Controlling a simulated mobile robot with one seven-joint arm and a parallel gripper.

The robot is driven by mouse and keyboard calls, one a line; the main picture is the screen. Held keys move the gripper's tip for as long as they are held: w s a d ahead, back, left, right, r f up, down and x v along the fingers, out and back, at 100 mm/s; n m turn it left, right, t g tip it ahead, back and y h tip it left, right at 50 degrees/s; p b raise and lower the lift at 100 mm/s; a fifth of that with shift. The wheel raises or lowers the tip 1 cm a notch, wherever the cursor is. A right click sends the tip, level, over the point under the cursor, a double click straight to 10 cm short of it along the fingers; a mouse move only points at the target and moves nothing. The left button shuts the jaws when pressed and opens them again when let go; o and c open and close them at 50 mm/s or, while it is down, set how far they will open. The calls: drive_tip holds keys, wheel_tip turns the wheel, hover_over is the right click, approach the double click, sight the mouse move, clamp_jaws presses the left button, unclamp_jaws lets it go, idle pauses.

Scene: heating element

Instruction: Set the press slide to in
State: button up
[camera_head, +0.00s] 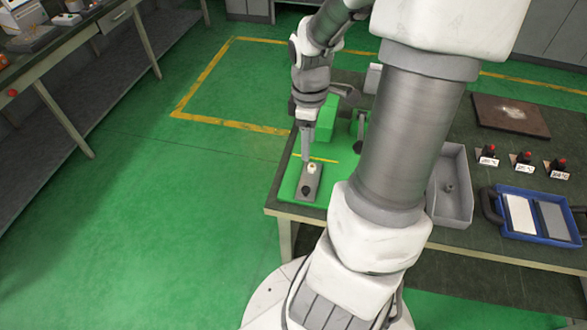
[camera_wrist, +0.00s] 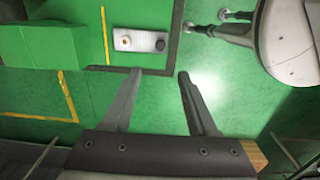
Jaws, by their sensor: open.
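A grey metal plate (camera_head: 309,190) lies on a green base (camera_head: 285,190) at the near left corner of the table. It carries a whitish round knob (camera_head: 312,168) and a dark one (camera_head: 305,190). The plate (camera_wrist: 143,40) shows in the wrist view with both knobs. A green block (camera_head: 327,118) stands behind it, also in the wrist view (camera_wrist: 42,46). I cannot tell for sure which part is the press slide or its position. My gripper (camera_wrist: 160,72) is open and empty, fingers pointing toward the plate's side of the base. In the head view my gripper (camera_head: 306,150) is close to the plate.
A yellow line (camera_head: 315,158) crosses the green base. A grey tray (camera_head: 452,190), several red-topped buttons (camera_head: 523,157), a blue case (camera_head: 540,216) and a brown plate (camera_head: 511,115) are on the table's right. The floor left of the table is clear.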

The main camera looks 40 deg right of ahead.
sight(306, 189)
wheel_tip(306, 189, down, 18)
drive_tip(key=b, duration=0.5)
drive_tip(key=shift+r+b, duration=0.1)
drive_tip(key=shift+b, duration=0.2)
drive_tip(key=shift+c, duration=0.3)
clamp_jaws()
drive_tip(key=shift+d, duration=0.1)
idle(0.8)
